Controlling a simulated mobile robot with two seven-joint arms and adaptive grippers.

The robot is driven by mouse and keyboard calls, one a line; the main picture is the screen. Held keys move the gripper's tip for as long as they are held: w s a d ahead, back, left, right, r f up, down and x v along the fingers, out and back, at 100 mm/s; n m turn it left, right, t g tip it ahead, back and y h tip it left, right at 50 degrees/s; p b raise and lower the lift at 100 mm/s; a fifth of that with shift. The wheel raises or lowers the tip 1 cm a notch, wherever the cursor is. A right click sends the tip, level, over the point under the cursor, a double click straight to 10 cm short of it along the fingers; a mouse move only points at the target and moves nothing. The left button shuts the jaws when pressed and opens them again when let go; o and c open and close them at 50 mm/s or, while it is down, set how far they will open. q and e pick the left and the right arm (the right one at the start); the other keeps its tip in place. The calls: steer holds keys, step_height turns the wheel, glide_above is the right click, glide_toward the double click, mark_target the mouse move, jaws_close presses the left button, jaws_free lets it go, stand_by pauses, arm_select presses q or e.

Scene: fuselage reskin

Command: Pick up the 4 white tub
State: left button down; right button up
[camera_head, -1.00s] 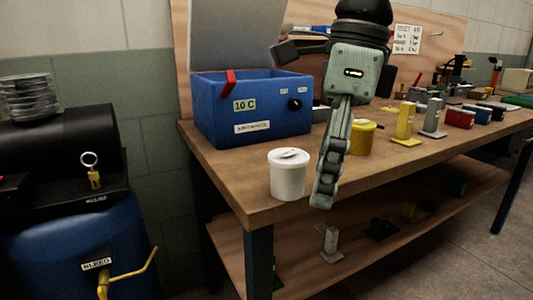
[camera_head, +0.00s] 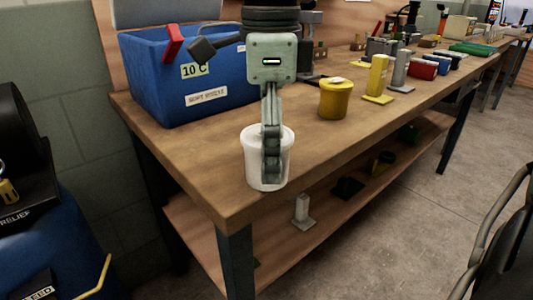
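The white tub (camera_head: 252,163) stands upright near the front left corner of the wooden workbench (camera_head: 200,183). One gripper of mine (camera_head: 271,172) points straight down over it, seen edge-on. Its near finger covers the middle and right part of the tub and reaches almost to the tub's base. Any far finger is hidden, so I cannot tell whether the tub is between the fingers or touched. Its arm comes in from the top, and I cannot tell which arm it is. No second gripper shows.
A blue bin (camera_head: 150,80) marked "10 C" stands behind left. A yellow tub (camera_head: 335,102), a yellow block (camera_head: 377,77) and a grey block (camera_head: 400,70) stand to the right. Small parts, including a grey bracket (camera_head: 301,212), lie on the lower shelf. The bench front is clear.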

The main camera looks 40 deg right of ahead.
steer(key=shift+f, duration=0.95)
steer(key=shift+w, duration=0.1)
steer(key=c, duration=1.3)
steer(key=shift+r, duration=0.1)
